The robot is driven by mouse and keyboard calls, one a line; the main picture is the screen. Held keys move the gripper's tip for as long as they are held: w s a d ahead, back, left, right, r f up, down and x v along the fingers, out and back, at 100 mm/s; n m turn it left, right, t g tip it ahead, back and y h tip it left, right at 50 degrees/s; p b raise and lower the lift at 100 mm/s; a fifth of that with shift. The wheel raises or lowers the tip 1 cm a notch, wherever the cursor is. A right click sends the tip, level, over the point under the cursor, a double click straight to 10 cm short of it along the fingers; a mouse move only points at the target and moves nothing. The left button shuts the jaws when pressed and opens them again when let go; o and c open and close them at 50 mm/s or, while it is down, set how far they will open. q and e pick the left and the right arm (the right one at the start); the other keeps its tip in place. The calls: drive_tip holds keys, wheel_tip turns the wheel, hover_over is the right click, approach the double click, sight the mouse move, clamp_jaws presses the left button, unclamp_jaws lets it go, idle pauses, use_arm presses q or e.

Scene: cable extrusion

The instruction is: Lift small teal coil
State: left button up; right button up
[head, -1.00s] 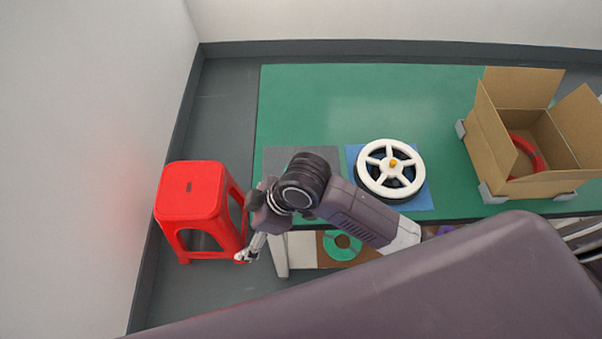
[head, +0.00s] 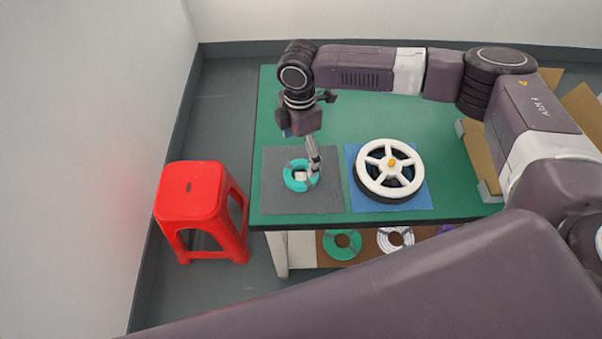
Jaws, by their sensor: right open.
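The small teal coil (head: 289,178) lies flat on the grey mat (head: 275,203) at the left end of the green table. A pale centre shows inside its ring. My right gripper (head: 314,174) points down at the coil's right side, with its fingers at the ring; it is open. The fingers hide part of that side, and I cannot tell whether they touch the coil. My left gripper is not in view.
A white spoked wheel (head: 364,177) rests on a blue mat (head: 419,200) just right. A cardboard box (head: 479,158) stands farther right, partly behind my arm. A green coil (head: 331,249) and a white coil (head: 384,247) sit on the lower shelf. A red stool (head: 190,190) stands left.

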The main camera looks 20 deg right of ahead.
sight(301, 177)
drive_tip(key=f, duration=0.2)
drive_tip(key=f+p, duration=0.1)
drive_tip(key=f, duration=0.1)
drive_tip(key=f+p, duration=0.1)
drive_tip(key=f, duration=0.2)
drive_tip(key=shift+s, duration=0.4)
drive_tip(key=shift+f, duration=0.35)
drive_tip(key=shift+c, duration=0.7)
drive_tip(key=c, duration=1.2)
drive_tip(key=shift+o, duration=0.2)
drive_tip(key=shift+r, duration=0.15)
